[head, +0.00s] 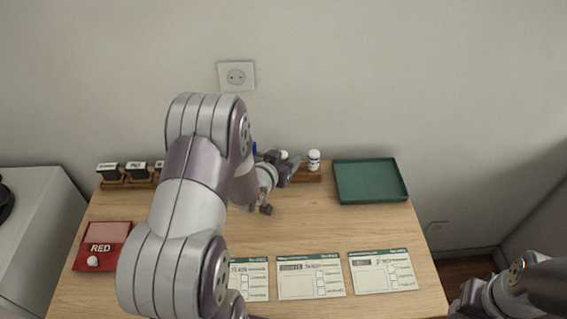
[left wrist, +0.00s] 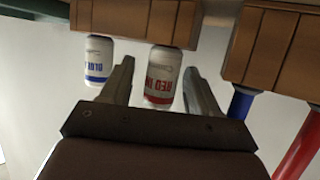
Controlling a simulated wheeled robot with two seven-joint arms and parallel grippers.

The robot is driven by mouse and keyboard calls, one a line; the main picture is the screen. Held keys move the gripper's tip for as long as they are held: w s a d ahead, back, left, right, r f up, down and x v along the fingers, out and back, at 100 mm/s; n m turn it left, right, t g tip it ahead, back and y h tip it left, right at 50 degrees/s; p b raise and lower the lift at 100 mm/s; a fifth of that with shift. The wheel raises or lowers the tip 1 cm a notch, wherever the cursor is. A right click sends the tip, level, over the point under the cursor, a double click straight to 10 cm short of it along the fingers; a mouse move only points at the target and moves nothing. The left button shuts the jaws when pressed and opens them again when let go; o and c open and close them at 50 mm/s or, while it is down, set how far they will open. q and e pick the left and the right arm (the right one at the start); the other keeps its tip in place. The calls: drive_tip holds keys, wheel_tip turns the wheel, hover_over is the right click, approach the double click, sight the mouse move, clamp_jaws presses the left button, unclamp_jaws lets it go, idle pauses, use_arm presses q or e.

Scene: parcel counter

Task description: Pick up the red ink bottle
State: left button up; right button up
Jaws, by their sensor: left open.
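The red ink bottle (left wrist: 160,82), white with a red "RED INK" label, sits at a wooden holder in the left wrist view, which looks inverted. My left gripper (left wrist: 155,90) is open, with one finger on each side of the bottle. I cannot tell whether the fingers touch it. In the head view the left gripper (head: 284,168) is at the back of the table, and it mostly hides the bottle, with only a bit of white showing. The blue ink bottle (left wrist: 98,60) is beside it, also visible in the head view (head: 314,160). My right gripper is partly visible (head: 462,303) at the lower right.
A green tray (head: 370,181) lies right of the bottles. A red pad box (head: 103,247) is at the left, with black stamps (head: 108,170) behind it. Several forms (head: 310,277) lie along the front. Blue and red handles (left wrist: 240,106) show beside the gripper. A wall stands behind.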

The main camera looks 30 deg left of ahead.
use_arm(q)
drive_tip(key=shift+w+a+f, duration=0.1)
drive_tip(key=shift+w+f, duration=0.2)
drive_tip(key=shift+w, duration=0.35)
drive_tip(key=shift+s+r, duration=0.1)
drive_tip(key=shift+c, duration=0.9)
drive_tip(key=c, duration=0.8)
drive_tip(key=shift+c, duration=0.2)
